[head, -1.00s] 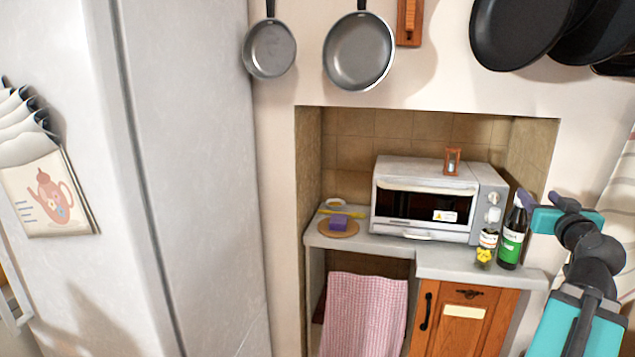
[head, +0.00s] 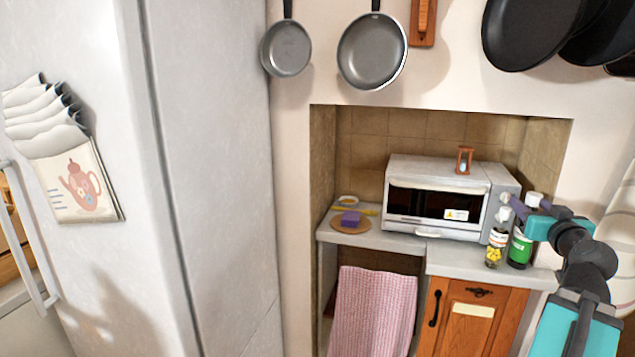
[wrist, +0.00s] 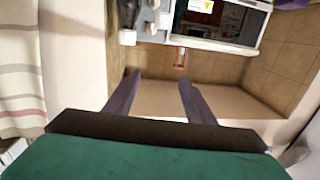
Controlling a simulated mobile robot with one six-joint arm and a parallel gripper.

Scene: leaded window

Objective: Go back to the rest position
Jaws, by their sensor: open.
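My gripper (head: 529,202) is at the right of the head view, at the end of my teal and black arm. Its two purple fingers are apart with nothing between them. In the wrist view the open fingers (wrist: 159,79) point toward the alcove, with a tiled wall and a pale surface beyond.
A jar with a yellow mark (head: 495,249) stands beside the bottle. A small hourglass (head: 464,160) stands on the oven. A purple block (head: 351,218) lies on a round board. Pans (head: 372,51) hang above. A tall fridge (head: 215,180) fills the left. A pink towel (head: 372,312) hangs below the counter.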

